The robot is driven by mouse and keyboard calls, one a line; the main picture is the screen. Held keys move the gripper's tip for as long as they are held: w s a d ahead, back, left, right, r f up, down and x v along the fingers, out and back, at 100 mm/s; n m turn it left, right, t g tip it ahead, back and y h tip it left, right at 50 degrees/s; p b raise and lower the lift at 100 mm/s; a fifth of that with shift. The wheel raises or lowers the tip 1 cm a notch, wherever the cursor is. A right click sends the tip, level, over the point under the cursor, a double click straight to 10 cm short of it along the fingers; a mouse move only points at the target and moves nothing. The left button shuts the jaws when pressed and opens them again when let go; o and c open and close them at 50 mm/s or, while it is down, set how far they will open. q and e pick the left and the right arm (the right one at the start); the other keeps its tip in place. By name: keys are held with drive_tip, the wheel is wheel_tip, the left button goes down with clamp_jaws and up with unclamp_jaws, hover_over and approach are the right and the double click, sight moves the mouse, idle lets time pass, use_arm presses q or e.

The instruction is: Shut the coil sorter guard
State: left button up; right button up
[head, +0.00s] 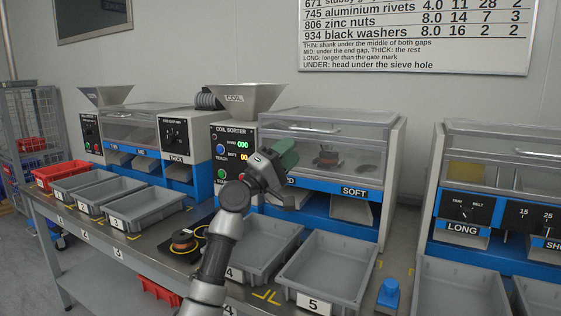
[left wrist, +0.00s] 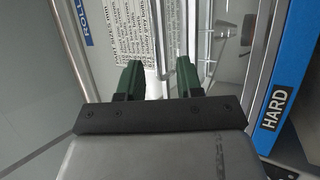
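The coil sorter (head: 233,160) stands in the middle with a COIL hopper (head: 248,97) on top. Its clear guard (head: 350,148) has a pale handle bar (head: 300,127) along the upper front edge. The guard looks lowered over the front, but I cannot tell whether it is fully closed. My left gripper (head: 285,155) is in front of the guard's left part, below the handle, and hides some of the panel. My right gripper is not in view.
Grey bins (head: 327,270) line the bench front, with a copper-coloured coil (head: 184,238) among them. A blue knob-like object (head: 388,292) stands at the front right. Other sorters stand left and right (head: 500,160) of the coil sorter. A HARD label (left wrist: 277,108) shows beside my gripper.

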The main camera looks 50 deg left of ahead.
use_arm(q)
drive_tip(key=shift+v, duration=1.55)
